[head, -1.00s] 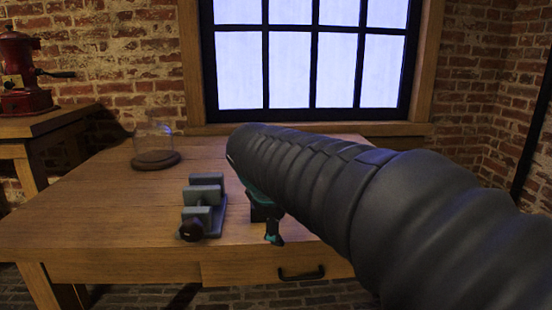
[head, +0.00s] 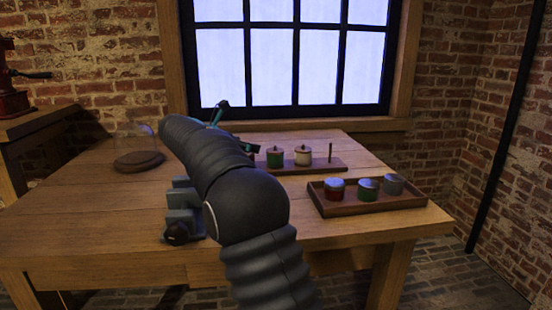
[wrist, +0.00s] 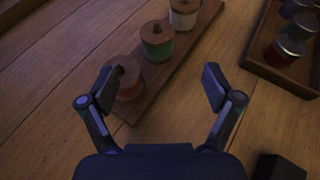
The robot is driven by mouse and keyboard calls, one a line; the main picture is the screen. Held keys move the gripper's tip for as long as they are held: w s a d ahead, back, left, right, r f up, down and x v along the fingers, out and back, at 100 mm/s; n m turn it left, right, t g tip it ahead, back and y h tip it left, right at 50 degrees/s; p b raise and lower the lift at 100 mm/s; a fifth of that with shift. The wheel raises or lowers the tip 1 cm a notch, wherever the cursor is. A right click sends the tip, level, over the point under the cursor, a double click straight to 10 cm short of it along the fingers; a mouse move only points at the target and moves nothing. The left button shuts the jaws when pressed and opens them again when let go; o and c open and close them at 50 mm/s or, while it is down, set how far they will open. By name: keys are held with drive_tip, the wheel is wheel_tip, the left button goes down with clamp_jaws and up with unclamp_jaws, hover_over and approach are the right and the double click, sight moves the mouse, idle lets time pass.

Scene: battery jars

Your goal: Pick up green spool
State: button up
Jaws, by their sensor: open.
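The green spool (head: 274,158) stands upright on a wooden board (head: 318,167) at the back of the table. In the wrist view the green spool (wrist: 156,44) has a wooden top and is the middle of three spools in a row. A reddish spool (wrist: 129,88) stands nearer, close to the left finger, and a cream spool (wrist: 184,14) farther. My gripper (wrist: 160,84) is open and empty above the near end of the board. The green spool lies ahead of the gap between the fingers, apart from them.
A wooden tray (head: 350,209) with three lidded jars stands at the right. A bare peg (head: 330,152) rises from the board's right end. A grey clamp-like block (head: 183,198) and a glass dome on a round base (head: 140,161) are at the left. The front right tabletop is clear.

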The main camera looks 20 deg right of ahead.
sight(274, 150)
drive_tip(key=x, duration=0.8)
drive_tip(key=shift+r, duration=0.15)
drive_tip(key=shift+x, duration=2.85)
drive_tip(key=shift+w+a, duration=0.1)
drive_tip(key=shift+w, duration=0.1)
drive_tip(key=c, duration=1.4)
